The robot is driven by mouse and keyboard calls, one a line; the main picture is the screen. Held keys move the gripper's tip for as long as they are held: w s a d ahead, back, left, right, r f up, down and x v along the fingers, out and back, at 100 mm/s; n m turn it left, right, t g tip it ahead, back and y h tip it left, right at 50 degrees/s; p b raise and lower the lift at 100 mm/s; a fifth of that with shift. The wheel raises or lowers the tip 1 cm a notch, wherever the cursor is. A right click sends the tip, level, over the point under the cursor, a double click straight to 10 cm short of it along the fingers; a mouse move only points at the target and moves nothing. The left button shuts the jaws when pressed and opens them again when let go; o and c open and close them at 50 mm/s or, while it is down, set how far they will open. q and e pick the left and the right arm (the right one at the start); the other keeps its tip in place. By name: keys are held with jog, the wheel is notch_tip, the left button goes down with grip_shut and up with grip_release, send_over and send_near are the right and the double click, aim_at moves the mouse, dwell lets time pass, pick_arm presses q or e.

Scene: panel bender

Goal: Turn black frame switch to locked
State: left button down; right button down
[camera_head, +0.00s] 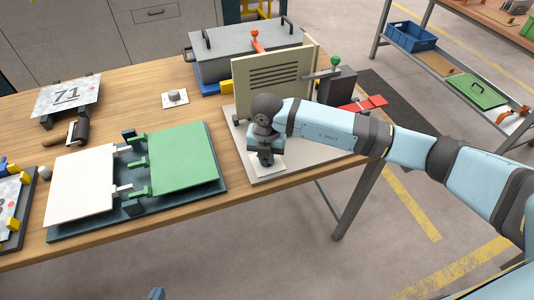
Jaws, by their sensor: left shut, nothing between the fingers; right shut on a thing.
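My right gripper (265,150) comes in from the right and points down at a white square plate (272,170) near the table's front edge. It is shut on a small dark part on that plate, seemingly the black frame switch. The gripper and wrist cover most of the switch, so I cannot tell which way its knob is turned. The plate lies on a pale board in front of a beige louvred panel (270,78).
A green panel (183,157) and a white panel (82,186) lie on a dark base to the left. Another plate with a grey knob (174,96) sits behind them. A grey lidded box (245,45) stands at the back. A red-handled part (363,104) lies right of the panel.

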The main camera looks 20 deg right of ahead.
dwell(0.4)
jog(key=c, duration=1.2)
grip_release()
jog(key=shift+o, duration=0.2)
jog(key=shift+r, duration=0.1)
notch_tip(320, 180, up, 14)
jog(key=shift+f, duration=0.2)
